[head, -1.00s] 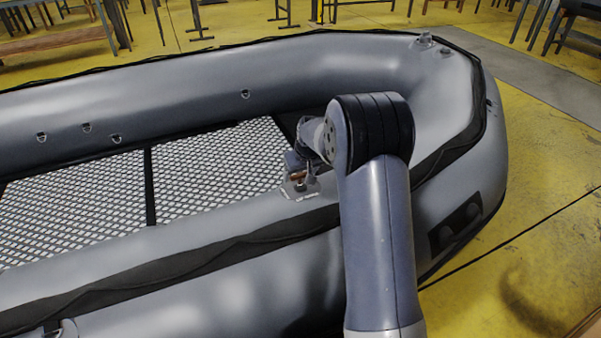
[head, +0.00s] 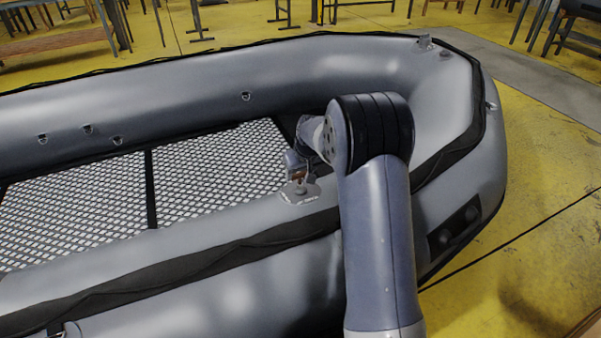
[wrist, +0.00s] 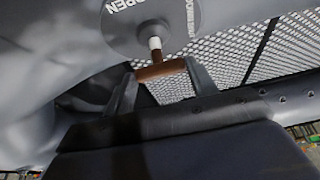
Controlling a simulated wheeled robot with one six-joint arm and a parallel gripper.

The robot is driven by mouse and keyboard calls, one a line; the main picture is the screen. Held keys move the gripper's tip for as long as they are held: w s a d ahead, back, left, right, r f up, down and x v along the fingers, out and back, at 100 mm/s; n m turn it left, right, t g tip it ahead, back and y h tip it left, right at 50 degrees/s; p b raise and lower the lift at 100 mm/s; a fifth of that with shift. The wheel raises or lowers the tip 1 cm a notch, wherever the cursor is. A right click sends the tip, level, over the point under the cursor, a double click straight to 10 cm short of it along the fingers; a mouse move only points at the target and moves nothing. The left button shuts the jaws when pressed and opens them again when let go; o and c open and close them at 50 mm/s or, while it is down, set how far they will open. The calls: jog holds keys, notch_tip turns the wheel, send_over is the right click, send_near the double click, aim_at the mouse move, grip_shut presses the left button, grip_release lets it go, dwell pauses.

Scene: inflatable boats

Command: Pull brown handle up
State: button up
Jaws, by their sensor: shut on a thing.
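The brown handle (wrist: 162,71) is a short bar on a white stem (wrist: 155,45). The stem rises from a round grey disc (wrist: 135,22) with lettering, part of it reading like "OPEN". My gripper (wrist: 163,75) is shut on the handle, with a finger at each end of the bar. My arm hides part of the gripper.
The grey inflatable boat (head: 200,85) fills most of the head view, with a mesh floor (head: 215,165) inside. Yellow floor (head: 545,215) lies to the right. Benches and metal stands (head: 285,14) stand at the back.

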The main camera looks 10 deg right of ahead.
jog(key=shift+w+r+p, duration=0.2)
jog(key=shift+r+p, duration=0.1)
jog(key=shift+r, duration=0.5)
jog(key=o, duration=1.1)
jog(key=shift+r, duration=0.1)
jog(key=shift+c, duration=0.2)
jog(key=o, duration=0.4)
jog(key=shift+c, duration=0.2)
jog(key=p+v, duration=0.3)
jog(key=v, duration=0.7)
jog(key=shift+s+r, duration=0.25)
jog(key=shift+r, duration=0.05)
jog(key=shift+f, duration=0.1)
